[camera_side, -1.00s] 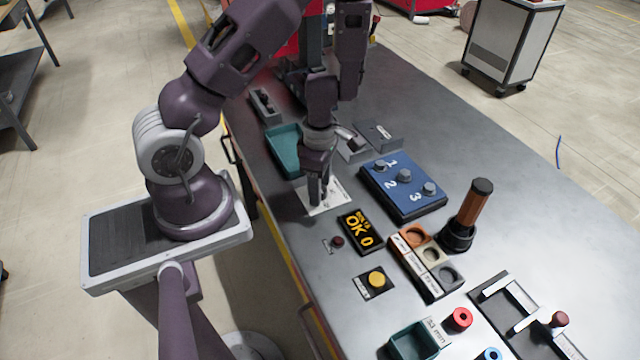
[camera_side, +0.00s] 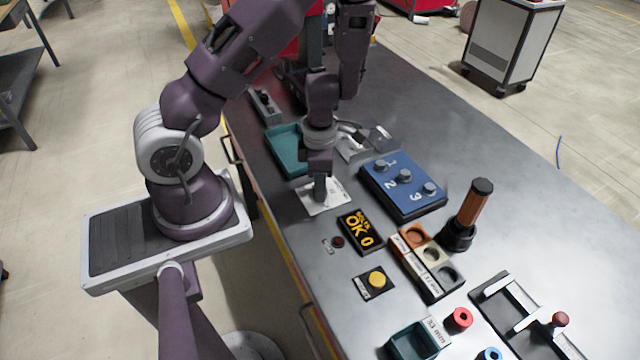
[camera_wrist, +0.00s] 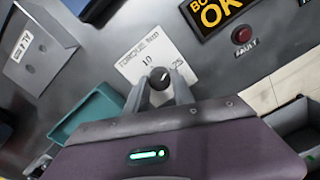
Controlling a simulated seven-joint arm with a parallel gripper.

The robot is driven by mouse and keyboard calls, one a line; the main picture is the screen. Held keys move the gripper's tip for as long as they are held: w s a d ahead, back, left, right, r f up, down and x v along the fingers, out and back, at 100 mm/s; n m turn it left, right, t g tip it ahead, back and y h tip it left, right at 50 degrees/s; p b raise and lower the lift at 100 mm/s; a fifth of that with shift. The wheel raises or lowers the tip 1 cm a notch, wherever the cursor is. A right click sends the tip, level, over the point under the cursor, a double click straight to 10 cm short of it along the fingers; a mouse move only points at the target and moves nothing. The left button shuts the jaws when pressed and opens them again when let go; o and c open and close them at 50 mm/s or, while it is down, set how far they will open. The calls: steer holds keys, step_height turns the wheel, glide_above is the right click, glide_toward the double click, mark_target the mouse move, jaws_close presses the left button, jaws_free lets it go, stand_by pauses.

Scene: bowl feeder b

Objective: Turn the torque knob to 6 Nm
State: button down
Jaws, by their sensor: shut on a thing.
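The torque knob (camera_wrist: 160,77) is a small black round knob with a light pointer mark, on a white dial plate (camera_wrist: 140,52) printed "TORQUE" with numbers, of which 10 shows at the top; the rest is partly covered or too small to read. In the wrist view my gripper (camera_wrist: 162,88) has a finger on each side of the knob and is shut on it. The pointer mark tilts toward the upper right of that picture. In the side view my gripper (camera_side: 319,196) points down onto the white plate (camera_side: 335,198) and hides the knob.
A teal tray (camera_side: 285,150) lies behind the plate. A blue block (camera_side: 405,200) with three numbered knobs stands to the right. A yellow button (camera_side: 376,279) is nearer the front.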

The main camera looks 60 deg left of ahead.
steer(key=n, duration=0.4)
steer(key=shift+n, duration=0.3)
steer(key=n, duration=0.3)
steer(key=shift+n, duration=0.3)
steer(key=n, duration=1.2)
steer(key=shift+n, duration=0.3)
steer(key=n, duration=0.3)
steer(key=shift+n, duration=0.4)
steer(key=n, duration=0.3)
steer(key=shift+n, duration=2.1)
